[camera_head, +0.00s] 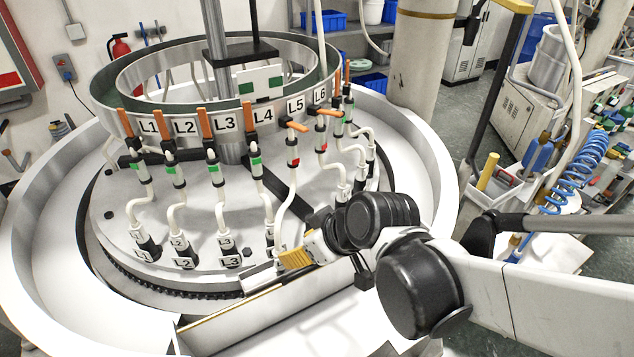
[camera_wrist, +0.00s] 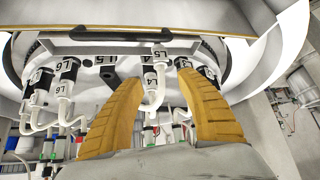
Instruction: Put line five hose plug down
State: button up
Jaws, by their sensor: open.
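The line five hose plug (camera_wrist: 160,54) is white with an L5 label. In the wrist view it stands just beyond and between my fingertips, with its white hose curving back between the fingers. My gripper (camera_wrist: 159,78) has two yellow fingers spread apart, with a gap around the plug and hose. In the head view my gripper (camera_head: 288,260) is low at the front of the round machine, by the lower end of the L5 hose (camera_head: 284,207). The fingers and arm hide part of the plug's surroundings there. Whether the plug touches a surface is unclear.
The L1 (camera_head: 147,245), L2 (camera_head: 182,250) and L3 (camera_head: 229,252) plugs stand on the plate to the left. The L5 valve (camera_head: 293,145) shows red with its orange lever turned sideways. A black handle (camera_wrist: 125,36) on a pale ledge lies near the plug.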

jog(key=s+d+r+m+h, duration=0.1)
jog(key=s+d+m+h, duration=0.1)
jog(key=d, duration=0.6)
jog(key=s+d+r+m+t+h, duration=0.1)
jog(key=d+m, duration=0.3)
jog(key=d, duration=0.4)
jog(key=s+d+r+m+t+h, duration=0.1)
jog(key=s+d+r+m+h, duration=0.1)
jog(key=d, duration=0.5)
jog(key=shift+s+d+r+m+h, duration=0.2)
jog(key=shift+s+d+m+h, duration=0.2)
jog(key=shift+s+m, duration=0.5)
